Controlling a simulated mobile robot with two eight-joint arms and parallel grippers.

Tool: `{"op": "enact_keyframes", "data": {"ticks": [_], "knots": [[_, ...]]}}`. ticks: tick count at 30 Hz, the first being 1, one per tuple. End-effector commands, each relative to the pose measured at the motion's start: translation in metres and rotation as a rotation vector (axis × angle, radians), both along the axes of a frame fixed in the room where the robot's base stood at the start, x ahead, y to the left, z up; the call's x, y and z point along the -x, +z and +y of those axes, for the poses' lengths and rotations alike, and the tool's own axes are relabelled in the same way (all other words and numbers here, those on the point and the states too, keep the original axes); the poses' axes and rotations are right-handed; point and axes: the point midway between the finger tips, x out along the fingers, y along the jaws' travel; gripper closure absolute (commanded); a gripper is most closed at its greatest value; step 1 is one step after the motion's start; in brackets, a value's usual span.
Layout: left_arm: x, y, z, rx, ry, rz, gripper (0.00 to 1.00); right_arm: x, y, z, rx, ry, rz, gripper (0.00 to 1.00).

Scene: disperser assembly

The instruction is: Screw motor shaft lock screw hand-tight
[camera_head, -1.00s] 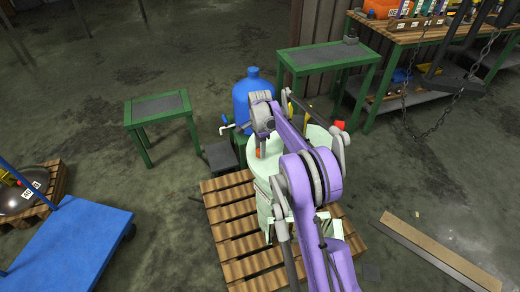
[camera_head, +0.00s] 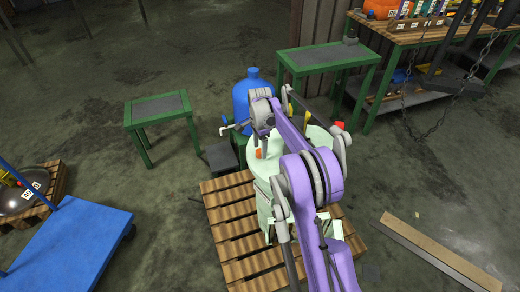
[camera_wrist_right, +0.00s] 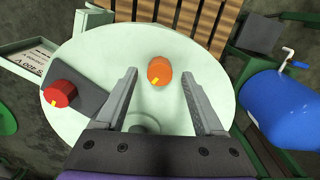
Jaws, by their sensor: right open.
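The pale green round machine top (camera_wrist_right: 90,52) fills the middle of the right wrist view. An orange knob with a yellow mark (camera_wrist_right: 159,70) sits on it; I cannot tell whether it is the motor shaft lock screw. My right gripper (camera_wrist_right: 160,74) is open, with its fingertips on either side of the knob and visible gaps to both. A red knob (camera_wrist_right: 60,93) sits on a dark plate (camera_wrist_right: 85,84) to the left. In the head view, the orange knob (camera_head: 258,153) shows beside my purple right arm, which hides much of the machine. My left gripper is not in view.
A blue tank (camera_head: 246,97) stands close behind the machine. The machine is on a wooden pallet (camera_head: 226,211). Green tables (camera_head: 158,109) (camera_head: 325,57) stand behind. A blue cart (camera_head: 70,249) is at left, and planks (camera_head: 440,250) lie at right.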

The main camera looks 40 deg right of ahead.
Motion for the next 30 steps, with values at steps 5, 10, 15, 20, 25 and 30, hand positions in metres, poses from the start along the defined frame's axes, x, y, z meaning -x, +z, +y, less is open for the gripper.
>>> {"op": "enact_keyframes", "data": {"ticks": [5, 10, 15, 20, 25, 30], "knots": [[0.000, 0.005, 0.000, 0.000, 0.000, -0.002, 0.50, 0.000, 0.037, 0.000, 0.000, -0.001, 0.000, 0.30], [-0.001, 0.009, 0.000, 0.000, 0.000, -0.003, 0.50, 0.000, 0.070, 0.000, 0.000, -0.001, 0.000, 0.30], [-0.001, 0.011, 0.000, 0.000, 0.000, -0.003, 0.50, 0.000, 0.090, 0.000, 0.000, -0.001, 0.000, 0.30], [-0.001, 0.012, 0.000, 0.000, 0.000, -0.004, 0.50, 0.000, 0.096, 0.000, 0.000, -0.001, 0.000, 0.30], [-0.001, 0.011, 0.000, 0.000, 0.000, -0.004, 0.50, 0.000, 0.096, 0.000, 0.000, -0.001, 0.000, 0.30], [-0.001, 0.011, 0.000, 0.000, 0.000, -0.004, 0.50, 0.000, 0.096, 0.000, 0.000, -0.001, 0.000, 0.30]]}}
